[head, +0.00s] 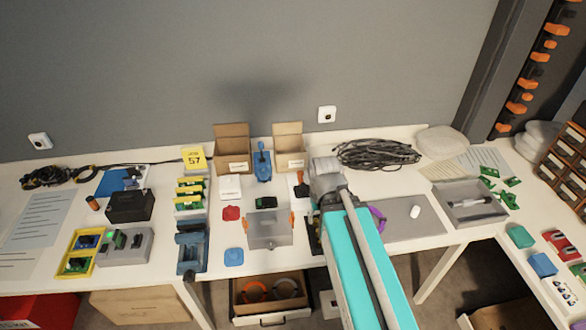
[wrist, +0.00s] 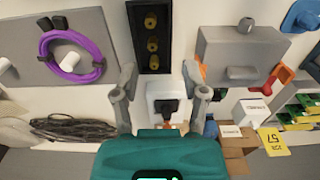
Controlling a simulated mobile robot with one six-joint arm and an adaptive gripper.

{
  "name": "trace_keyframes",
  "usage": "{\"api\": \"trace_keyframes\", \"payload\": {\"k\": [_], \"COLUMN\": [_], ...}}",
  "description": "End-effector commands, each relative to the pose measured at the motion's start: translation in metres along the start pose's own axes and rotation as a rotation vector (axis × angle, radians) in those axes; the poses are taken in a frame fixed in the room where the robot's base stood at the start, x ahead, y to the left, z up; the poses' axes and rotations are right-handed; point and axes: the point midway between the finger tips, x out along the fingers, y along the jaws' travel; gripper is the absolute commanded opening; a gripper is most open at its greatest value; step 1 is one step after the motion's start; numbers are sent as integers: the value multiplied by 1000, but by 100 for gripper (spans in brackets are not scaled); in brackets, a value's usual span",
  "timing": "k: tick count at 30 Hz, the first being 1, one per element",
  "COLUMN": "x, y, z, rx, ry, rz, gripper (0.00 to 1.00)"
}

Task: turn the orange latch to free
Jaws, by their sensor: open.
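My gripper (wrist: 159,76) is open and empty, to the left of the box. In the head view my arm hides its fingertips.
A white block with a black fitting (wrist: 170,104) shows between my fingers, next to a black strip with brass knobs (wrist: 151,38). A purple ring (head: 377,219) lies on a grey board. Cardboard boxes (head: 232,146) and a black cable coil (head: 374,153) stand behind.

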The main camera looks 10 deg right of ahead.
Motion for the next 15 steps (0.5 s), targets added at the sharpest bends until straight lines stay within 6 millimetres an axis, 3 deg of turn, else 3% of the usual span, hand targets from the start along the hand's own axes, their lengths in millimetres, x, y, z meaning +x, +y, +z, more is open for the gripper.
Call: {"api": "trace_keyframes", "payload": {"k": [10,13,15], "x": [0,0,-1], "y": [0,0,0], "z": [0,-1,-6], "rx": [0,3,12], "ry": [0,0,0], "rz": [0,0,0], "gripper": [57,74,74]}}
